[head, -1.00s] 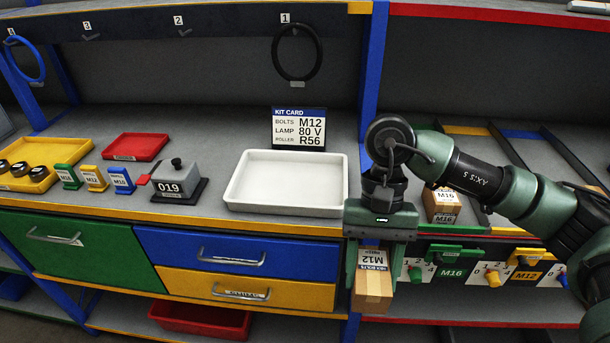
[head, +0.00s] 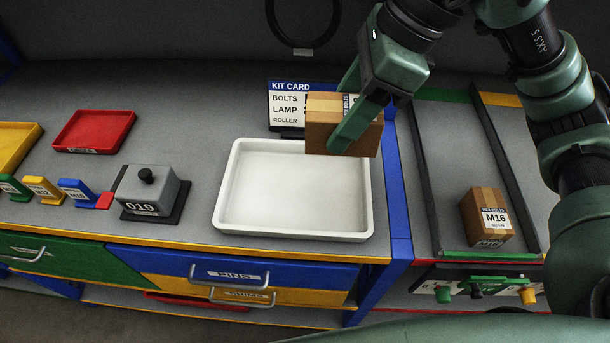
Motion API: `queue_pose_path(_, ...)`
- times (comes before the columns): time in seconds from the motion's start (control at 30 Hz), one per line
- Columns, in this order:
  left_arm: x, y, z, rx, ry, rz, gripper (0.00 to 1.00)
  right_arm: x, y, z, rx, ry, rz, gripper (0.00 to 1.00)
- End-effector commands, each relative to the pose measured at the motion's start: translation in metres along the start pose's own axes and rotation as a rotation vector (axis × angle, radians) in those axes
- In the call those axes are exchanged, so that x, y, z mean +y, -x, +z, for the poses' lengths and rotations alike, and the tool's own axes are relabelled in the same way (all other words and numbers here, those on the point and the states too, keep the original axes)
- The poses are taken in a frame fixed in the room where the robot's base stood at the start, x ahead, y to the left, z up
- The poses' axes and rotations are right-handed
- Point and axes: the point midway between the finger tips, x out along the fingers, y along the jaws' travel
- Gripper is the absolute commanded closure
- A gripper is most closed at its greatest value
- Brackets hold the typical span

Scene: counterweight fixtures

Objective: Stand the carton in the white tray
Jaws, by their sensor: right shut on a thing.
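The tray is empty and lies flat on the grey bench. My left gripper is not in view.
A kit card (head: 285,108) stands behind the tray, partly hidden by the carton. A grey weight marked 019 (head: 147,190) sits left of the tray. A red tray (head: 93,131) lies further left. Another carton marked M16 (head: 486,217) stands in the lane at right.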

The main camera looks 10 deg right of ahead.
Motion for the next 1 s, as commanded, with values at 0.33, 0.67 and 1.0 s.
queue_pose_path(0.33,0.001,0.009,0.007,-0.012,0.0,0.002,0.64,0.002,-0.079,-0.035,0.006,-0.006,0.007,1.0)
queue_pose_path(0.67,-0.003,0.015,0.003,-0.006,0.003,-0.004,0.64,0.001,-0.137,-0.058,0.001,-0.003,0.003,1.0)
queue_pose_path(1.0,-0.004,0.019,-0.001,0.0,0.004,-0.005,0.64,0.001,-0.171,-0.072,0.003,-0.003,0.004,1.0)
